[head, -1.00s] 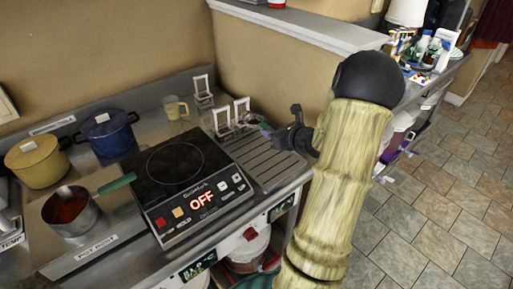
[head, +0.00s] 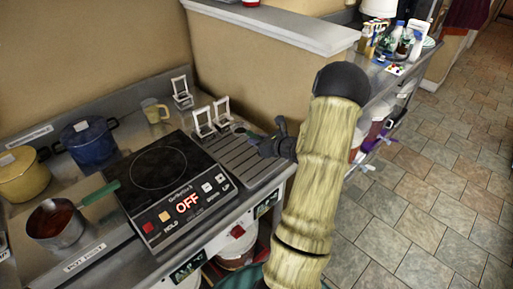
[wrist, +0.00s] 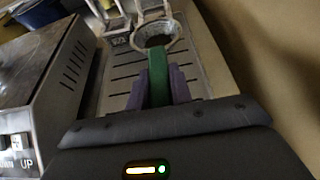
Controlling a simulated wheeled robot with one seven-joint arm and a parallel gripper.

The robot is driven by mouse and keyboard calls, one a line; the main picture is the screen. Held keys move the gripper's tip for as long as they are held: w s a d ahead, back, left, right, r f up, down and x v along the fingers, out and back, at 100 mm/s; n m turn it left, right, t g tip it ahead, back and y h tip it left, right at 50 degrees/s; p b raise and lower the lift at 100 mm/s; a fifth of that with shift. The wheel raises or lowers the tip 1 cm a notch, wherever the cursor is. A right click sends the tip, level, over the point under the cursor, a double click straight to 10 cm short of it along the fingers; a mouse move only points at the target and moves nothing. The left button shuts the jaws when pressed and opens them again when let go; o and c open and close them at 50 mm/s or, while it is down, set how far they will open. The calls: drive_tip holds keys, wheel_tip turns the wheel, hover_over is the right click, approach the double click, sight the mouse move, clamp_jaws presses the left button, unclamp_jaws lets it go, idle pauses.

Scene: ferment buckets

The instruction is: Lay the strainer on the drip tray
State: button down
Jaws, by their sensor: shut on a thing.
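My gripper (wrist: 160,87) is shut on the green handle of the strainer (wrist: 157,34). The strainer's round bowl points away from my gripper, toward the far end of the ribbed metal drip tray (wrist: 122,86), close to small clear jars. I cannot tell whether the bowl touches the tray or hangs just above it. In the head view my gripper (head: 262,144) is over the right side of the drip tray (head: 229,157), and the strainer is mostly too small or hidden to make out.
Clip-top jars (head: 203,121) stand at the tray's back end. The cooktop (head: 165,180), reading OFF, sits directly left of the tray. A saucepan (head: 54,222) with a green handle, a blue pot (head: 89,143), a yellow pot (head: 21,174) and a mug (head: 154,111) are further left. A wall rises behind.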

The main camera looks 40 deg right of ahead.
drive_tip(key=shift+a+f, duration=0.1)
drive_tip(key=shift+f, duration=1.95)
drive_tip(key=shift+f, duration=0.2)
drive_tip(key=c, duration=1.3)
unclamp_jaws()
drive_tip(key=shift+o, duration=0.2)
drive_tip(key=shift+r, duration=0.15)
drive_tip(key=shift+r, duration=0.15)
drive_tip(key=b+v, duration=0.1)
drive_tip(key=v, duration=1)
drive_tip(key=shift+s+r, duration=0.15)
drive_tip(key=shift+s, duration=0.25)
drive_tip(key=shift+s, duration=0.15)
